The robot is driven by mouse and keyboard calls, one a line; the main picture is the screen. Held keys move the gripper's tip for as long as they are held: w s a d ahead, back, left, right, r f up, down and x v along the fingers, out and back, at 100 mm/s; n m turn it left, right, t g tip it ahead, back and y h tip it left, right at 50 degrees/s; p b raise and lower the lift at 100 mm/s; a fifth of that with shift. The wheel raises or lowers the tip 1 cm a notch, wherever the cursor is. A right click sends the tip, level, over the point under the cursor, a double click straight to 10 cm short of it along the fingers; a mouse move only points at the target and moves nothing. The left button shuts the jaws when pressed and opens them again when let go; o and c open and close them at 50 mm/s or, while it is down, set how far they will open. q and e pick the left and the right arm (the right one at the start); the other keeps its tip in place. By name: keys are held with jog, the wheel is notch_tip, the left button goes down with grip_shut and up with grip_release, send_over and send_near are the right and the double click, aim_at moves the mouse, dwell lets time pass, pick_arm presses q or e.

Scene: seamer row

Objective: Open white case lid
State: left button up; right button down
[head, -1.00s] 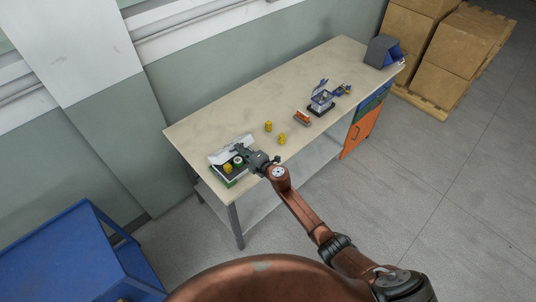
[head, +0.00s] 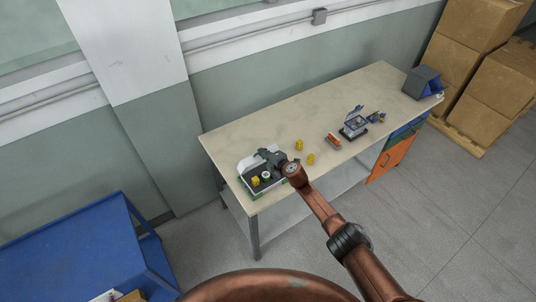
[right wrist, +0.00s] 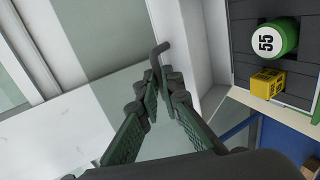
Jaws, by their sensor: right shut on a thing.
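The white case (head: 246,186) sits at the near left end of the workbench. Its white lid (head: 253,161) is raised at the back, so the dark interior shows. Inside are a yellow block (head: 255,181) and a green cylinder with a white top (head: 266,175). In the right wrist view, the cylinder (right wrist: 281,39) reads 55 and stands beside the yellow block (right wrist: 267,84). My right gripper (head: 270,156) is at the lid. In the right wrist view, its fingers (right wrist: 160,80) are shut on a dark bent handle (right wrist: 158,52) beside the white lid (right wrist: 183,45). My left gripper is not in view.
Two yellow pieces (head: 299,145) (head: 311,159) stand on the workbench (head: 235,140) right of the case. Further right are an orange item (head: 333,141), a small device (head: 354,126) and a blue-grey bin (head: 423,82). A blue cart (head: 70,240) stands at the lower left.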

jog(key=shift+w+a+r+p, duration=0.25)
jog(key=shift+w+r+p, duration=0.15)
jog(key=shift+w+p, duration=0.15)
jog(key=shift+g, duration=0.3)
jog(key=c, duration=2.2)
grip_release()
jog(key=shift+s, duration=0.1)
jog(key=shift+o, duration=0.5)
jog(key=shift+f, duration=0.1)
jog(key=shift+w+d+r, duration=0.1)
jog(key=shift+w+r, duration=0.1)
jog(key=shift+r, duration=0.75)
jog(key=shift+s+r, duration=0.1)
jog(key=shift+r, duration=0.4)
notch_tip(320, 180, up, 7)
